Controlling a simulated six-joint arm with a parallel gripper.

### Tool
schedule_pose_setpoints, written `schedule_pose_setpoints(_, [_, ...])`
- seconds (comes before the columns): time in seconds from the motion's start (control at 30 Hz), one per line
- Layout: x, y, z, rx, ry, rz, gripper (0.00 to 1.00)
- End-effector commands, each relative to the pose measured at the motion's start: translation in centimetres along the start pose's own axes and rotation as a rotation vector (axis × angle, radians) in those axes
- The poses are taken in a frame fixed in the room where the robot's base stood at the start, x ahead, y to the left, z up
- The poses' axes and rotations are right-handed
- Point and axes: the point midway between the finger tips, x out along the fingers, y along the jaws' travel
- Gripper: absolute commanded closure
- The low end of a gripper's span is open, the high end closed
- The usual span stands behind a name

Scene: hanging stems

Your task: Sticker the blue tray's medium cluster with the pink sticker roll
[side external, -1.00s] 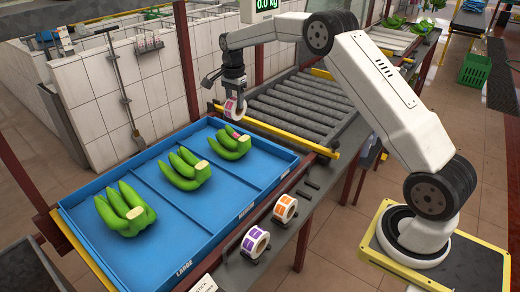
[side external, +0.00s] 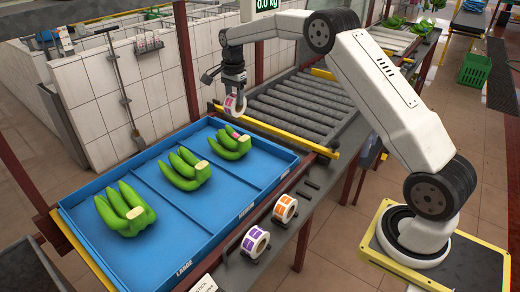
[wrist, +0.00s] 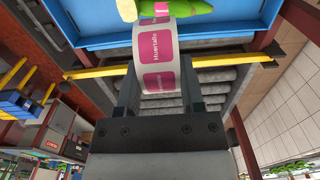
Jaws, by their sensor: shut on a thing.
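My gripper (side external: 234,90) is shut on the pink sticker roll (side external: 236,106), a white roll with pink labels. It holds the roll above the far end of the blue tray (side external: 183,265). The wrist view shows the roll (wrist: 158,50) between the fingers. The medium cluster (side external: 184,170), green bananas with a pale cut crown, lies in the tray's middle compartment. No sticker shows on it. The far cluster (side external: 230,144) has a small pink patch on it, and the roll is above and near it. The large cluster (side external: 122,210) lies in the near-left compartment.
An orange sticker roll (side external: 285,208) and a purple sticker roll (side external: 255,242) stand on the ledge right of the tray. A roller conveyor (side external: 292,108) lies beyond a yellow rail (side external: 278,132). Low dividers separate the tray's compartments.

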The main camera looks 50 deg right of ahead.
Motion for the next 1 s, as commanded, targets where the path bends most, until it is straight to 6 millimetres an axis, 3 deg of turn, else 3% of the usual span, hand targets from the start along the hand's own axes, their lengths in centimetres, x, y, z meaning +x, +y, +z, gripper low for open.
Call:
schedule_pose_setpoints(0.3, [0.0,0.0,0.1,-0.001,0.000,0.000,1.00])
schedule_pose_setpoints(0.47, [0.0,-0.3,1.2,-0.018,0.000,-0.001,1.00])
schedule_pose_setpoints(0.67, [-0.1,-0.9,5.0,-0.074,0.000,-0.001,1.00])
schedule_pose_setpoints(1.0, [-0.1,-1.4,14.4,-0.210,0.000,0.001,1.00])
